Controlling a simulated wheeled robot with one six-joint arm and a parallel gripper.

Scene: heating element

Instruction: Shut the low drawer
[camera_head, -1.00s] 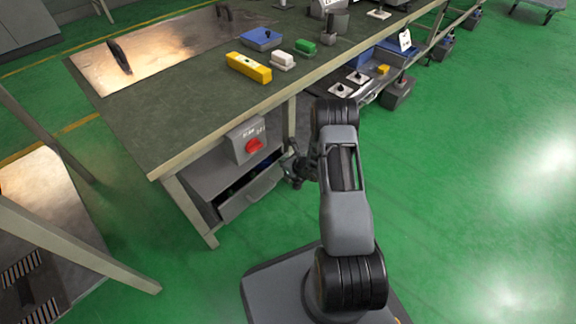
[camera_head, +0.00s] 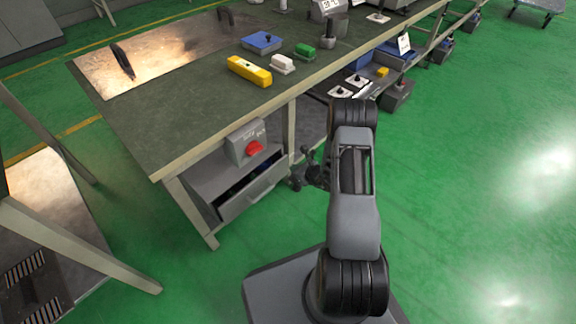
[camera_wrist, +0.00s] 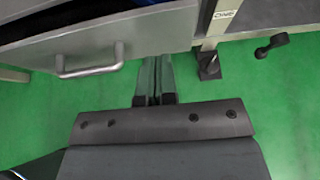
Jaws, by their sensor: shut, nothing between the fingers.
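The low drawer (camera_head: 254,191) is grey, under the near end of the workbench, and stands partly open; dark and blue contents show in the gap behind its front. In the wrist view its front (camera_wrist: 100,48) fills the upper left, with a metal bar handle (camera_wrist: 90,68) on it. My gripper (camera_head: 296,178) is shut and empty, close to the right end of the drawer front. In the wrist view my gripper (camera_wrist: 153,60) points at the drawer's right edge, to the right of the handle. Whether the fingertips touch the drawer I cannot tell.
A grey box with a red knob (camera_head: 253,148) hangs above the drawer. A bench leg (camera_wrist: 212,40) stands just right of the drawer. The workbench top (camera_head: 170,125) overhangs. Green floor (camera_head: 470,220) is clear to the right.

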